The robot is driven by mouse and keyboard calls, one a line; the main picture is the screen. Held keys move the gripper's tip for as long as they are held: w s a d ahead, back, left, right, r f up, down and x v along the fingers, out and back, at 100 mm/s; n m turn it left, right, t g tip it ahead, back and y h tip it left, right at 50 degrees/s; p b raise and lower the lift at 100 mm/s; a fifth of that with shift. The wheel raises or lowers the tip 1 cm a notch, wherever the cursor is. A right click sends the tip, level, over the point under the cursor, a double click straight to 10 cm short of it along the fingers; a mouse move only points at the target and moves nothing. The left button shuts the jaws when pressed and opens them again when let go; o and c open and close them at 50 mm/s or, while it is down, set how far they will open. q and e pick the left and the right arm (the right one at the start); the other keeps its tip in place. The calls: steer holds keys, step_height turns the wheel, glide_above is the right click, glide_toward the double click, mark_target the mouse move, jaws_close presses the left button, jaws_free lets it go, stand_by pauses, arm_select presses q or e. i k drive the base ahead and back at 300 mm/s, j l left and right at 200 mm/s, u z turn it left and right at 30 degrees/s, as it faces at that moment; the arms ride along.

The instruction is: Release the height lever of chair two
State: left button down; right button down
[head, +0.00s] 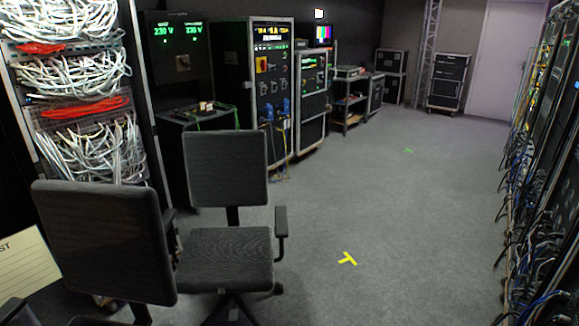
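Two dark office chairs show in the head view, and I cannot tell which one is chair two. The nearer chair (103,240) stands at the lower left with its backrest towards me. The other chair (226,168) stands just behind it to the right, its seat (226,258) and an armrest (281,222) facing me. I cannot make out a height lever on either chair; the undersides of the seats are dark or cut off. Neither of my grippers is in view.
A rack of white and red cables (75,75) stands at the left. Power cabinets (271,85) line the back left. Another cable rack (545,160) runs along the right edge. The grey floor between is open, with a yellow mark (347,259) and a green mark (408,150).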

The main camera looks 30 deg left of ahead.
mark_target(233, 314)
steer(key=i+u, duration=0.75)
steer(key=u, duration=0.15)
steer(key=i+l+u, duration=0.15)
steer(key=i+u, duration=0.3)
steer(key=i+l+u, duration=0.2)
steer(key=u, duration=0.25)
